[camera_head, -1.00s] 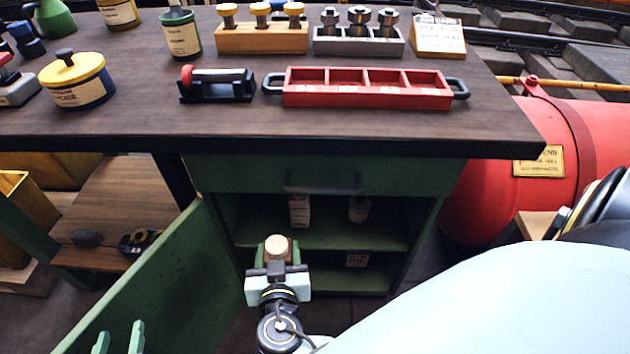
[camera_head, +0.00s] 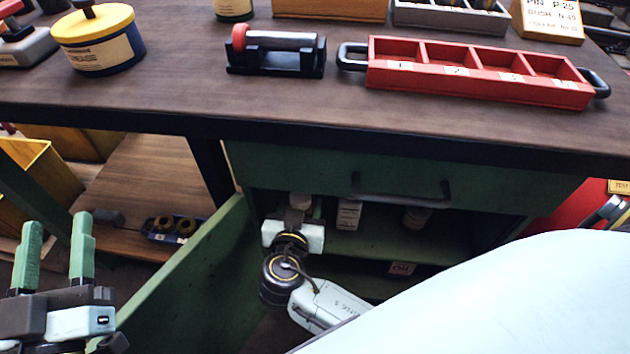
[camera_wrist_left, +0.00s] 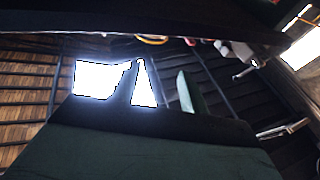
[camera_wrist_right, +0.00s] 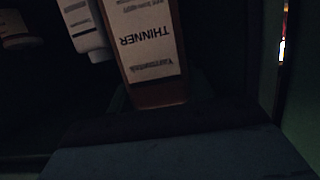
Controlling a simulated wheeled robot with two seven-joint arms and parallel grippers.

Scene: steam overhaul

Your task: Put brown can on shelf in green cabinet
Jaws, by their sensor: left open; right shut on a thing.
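The green cabinet (camera_head: 270,172) stands under the bench with its door (camera_head: 185,285) open to the left. My right gripper (camera_head: 298,216) is inside the opening, at the left end of the upper shelf (camera_head: 365,245). It is shut on the brown can (camera_head: 300,200), mostly hidden in the head view. In the right wrist view the brown can (camera_wrist_right: 160,95) shows a label reading THINNER, upside down in the picture. I cannot tell whether its base touches the shelf. My left gripper (camera_head: 56,238) is open and empty, left of the door.
A white bottle (camera_head: 348,213) stands on the shelf just right of the can, with another container (camera_head: 416,217) further right. A drawer handle (camera_head: 400,195) juts out above the opening. The bench top holds a red tray (camera_head: 480,95) and a yellow-lidded tin (camera_head: 97,50).

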